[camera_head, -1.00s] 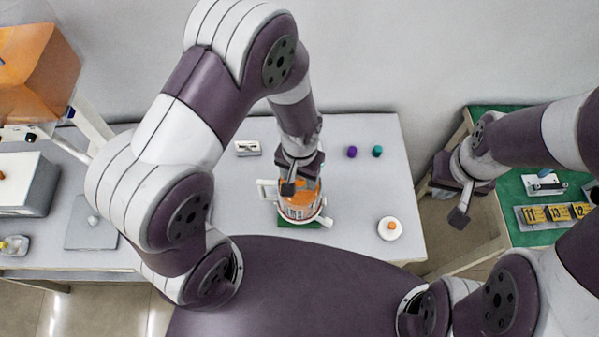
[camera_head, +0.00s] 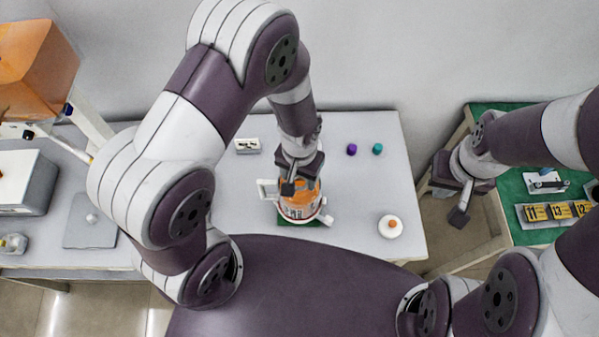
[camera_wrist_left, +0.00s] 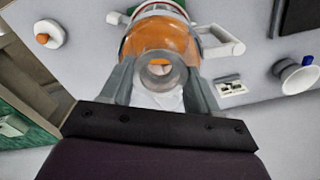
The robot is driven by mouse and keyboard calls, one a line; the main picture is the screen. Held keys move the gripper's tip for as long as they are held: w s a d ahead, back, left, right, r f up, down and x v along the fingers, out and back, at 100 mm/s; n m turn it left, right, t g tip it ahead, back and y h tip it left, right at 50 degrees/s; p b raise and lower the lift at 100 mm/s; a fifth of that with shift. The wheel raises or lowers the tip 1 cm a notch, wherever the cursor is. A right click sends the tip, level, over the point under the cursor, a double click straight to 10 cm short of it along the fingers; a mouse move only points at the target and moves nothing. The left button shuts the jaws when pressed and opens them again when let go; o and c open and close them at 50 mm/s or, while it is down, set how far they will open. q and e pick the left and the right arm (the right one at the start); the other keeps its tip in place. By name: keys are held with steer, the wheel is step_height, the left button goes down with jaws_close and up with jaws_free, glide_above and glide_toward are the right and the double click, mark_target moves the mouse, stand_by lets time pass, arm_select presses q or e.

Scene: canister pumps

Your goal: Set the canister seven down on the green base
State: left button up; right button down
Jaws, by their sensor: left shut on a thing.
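The canister (camera_head: 303,208) is white and orange with a clear orange dome and white side handles. It stands upright at the table's front middle. The digit on it is too small to read. The green base (camera_head: 285,220) shows directly under it, mostly hidden by it; I cannot tell whether they touch. My left gripper (camera_head: 291,183) is above the canister. In the left wrist view its grey fingers (camera_wrist_left: 160,90) are shut on the neck at the top of the orange dome (camera_wrist_left: 160,42). My right gripper (camera_head: 460,213) hangs beside the right table, its jaws unclear.
A white disc with an orange knob (camera_head: 391,227) lies right of the canister. Purple (camera_head: 351,149) and teal (camera_head: 377,149) knobs and a small white gauge box (camera_head: 248,146) lie farther back. Yellow numbered blocks (camera_head: 556,212) are on the green-topped right table (camera_head: 512,184).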

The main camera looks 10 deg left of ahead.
arm_select(q)
steer(key=shift+f+b, duration=0.5)
steer(key=shift+f, duration=0.25)
steer(key=o, duration=1.6)
step_height(320, 180, up, 13)
steer(key=b, duration=0.1)
steer(key=s+a, duration=0.1)
steer(key=a, duration=0.2)
steer(key=s+a+n+t, duration=0.1)
steer(key=a, duration=0.2)
steer(key=s+a+n+b, duration=0.1)
steer(key=a, duration=0.2)
steer(key=shift+s+r, duration=0.1)
